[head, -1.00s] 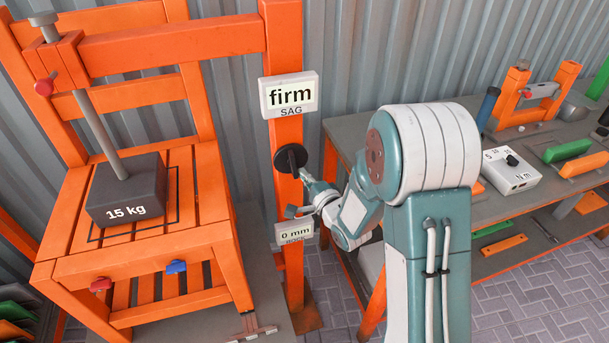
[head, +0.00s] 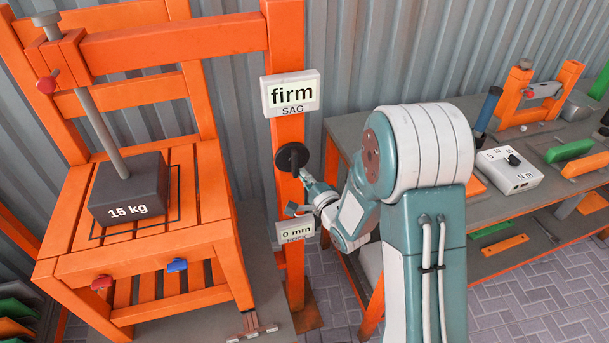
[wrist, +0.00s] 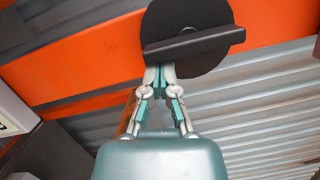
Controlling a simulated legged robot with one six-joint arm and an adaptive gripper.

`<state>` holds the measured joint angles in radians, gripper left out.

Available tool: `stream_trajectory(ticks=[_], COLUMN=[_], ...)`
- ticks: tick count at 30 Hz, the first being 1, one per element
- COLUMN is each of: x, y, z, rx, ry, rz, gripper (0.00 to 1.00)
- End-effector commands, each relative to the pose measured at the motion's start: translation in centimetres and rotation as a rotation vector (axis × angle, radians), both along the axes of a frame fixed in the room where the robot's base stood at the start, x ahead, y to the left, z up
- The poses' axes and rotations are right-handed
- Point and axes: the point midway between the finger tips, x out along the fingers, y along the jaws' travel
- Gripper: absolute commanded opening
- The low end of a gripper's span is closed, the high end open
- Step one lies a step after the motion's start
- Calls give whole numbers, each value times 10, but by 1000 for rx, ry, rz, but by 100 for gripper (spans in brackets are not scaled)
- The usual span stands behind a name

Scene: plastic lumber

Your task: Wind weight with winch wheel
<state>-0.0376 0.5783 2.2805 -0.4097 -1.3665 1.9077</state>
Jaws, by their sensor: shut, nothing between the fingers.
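The black winch wheel (head: 291,157), a round disc with a raised bar across its face, is mounted on the orange upright post. It also shows at the top of the wrist view (wrist: 192,22). My gripper (head: 304,176) is shut and empty, with its fingertips (wrist: 159,72) at the lower edge of the wheel's bar. I cannot tell whether they touch it. The dark weight (head: 128,190), marked 15 kg, rests on the slatted orange chair seat, at the foot of a grey rod (head: 101,133).
The post carries a "firm SAG" sign (head: 291,93) above the wheel and a "0 mm" sign (head: 296,231) below it. A workbench (head: 358,130) with a dial box (head: 510,170) and coloured parts stands at the right.

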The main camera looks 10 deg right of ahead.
Motion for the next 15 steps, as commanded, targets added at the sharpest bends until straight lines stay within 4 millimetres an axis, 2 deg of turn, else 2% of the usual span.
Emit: stream_trajectory(ticks=[15], x=[-1], y=[3], z=[-1], rx=[62], ry=[12], rz=[4], gripper=[0])
